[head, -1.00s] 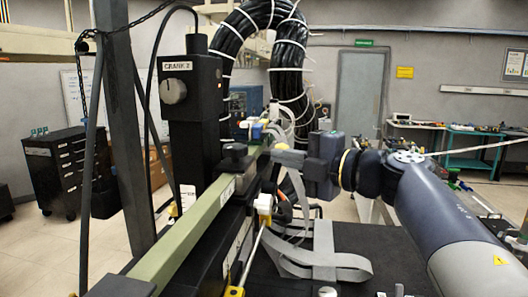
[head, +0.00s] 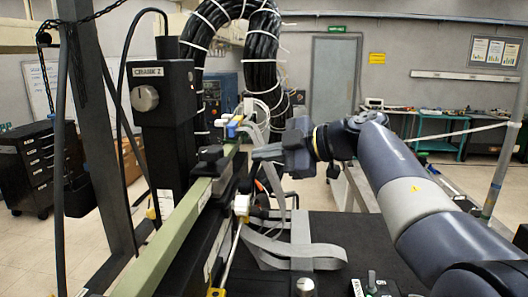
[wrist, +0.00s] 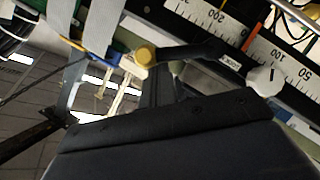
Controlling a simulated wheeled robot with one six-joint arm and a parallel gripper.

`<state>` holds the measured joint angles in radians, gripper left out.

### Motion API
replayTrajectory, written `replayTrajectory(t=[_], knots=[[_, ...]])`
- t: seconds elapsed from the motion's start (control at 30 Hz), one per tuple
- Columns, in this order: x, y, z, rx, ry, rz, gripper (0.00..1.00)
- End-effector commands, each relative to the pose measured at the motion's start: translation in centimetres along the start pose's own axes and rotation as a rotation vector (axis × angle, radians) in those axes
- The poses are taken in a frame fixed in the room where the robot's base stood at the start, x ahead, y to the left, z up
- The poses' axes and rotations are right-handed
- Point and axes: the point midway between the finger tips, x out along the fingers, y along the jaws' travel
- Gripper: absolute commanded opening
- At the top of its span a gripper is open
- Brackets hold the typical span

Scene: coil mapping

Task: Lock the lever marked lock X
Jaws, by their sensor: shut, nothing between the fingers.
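In the wrist view a dark lever arm (wrist: 188,51) runs along the rail, with a yellow round knob (wrist: 145,55) at its left end. A small label (wrist: 231,63), which seems to read "LOCK X", sits by its right end. My gripper (wrist: 157,76) is shut and empty, its narrow dark fingers just below the lever, close to the yellow knob. I cannot tell whether they touch. In the head view my gripper (head: 256,153) points left at the far part of the green rail (head: 172,238). The lever is not clear there.
Printed scales (wrist: 205,15) and a white knob (wrist: 266,80) lie beside the lever. Grey ribbon cables (head: 300,240) hang close below my gripper. The tall Crank Z box (head: 165,125) stands left of it, with a thick black cable bundle (head: 263,50) behind.

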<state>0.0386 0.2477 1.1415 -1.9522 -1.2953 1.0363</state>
Motion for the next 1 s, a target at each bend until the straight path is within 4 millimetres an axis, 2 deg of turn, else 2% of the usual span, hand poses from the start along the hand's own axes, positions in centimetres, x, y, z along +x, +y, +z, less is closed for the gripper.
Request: replayTrajectory(t=[0.2,0.6,1.0], knots=[[0.6,0.3,1.3,0.162,0.000,-0.076,0.00],[1.1,0.2,2.4,0.153,0.000,-0.071,0.00],[1.2,0.2,2.7,0.152,0.001,-0.070,0.00]])
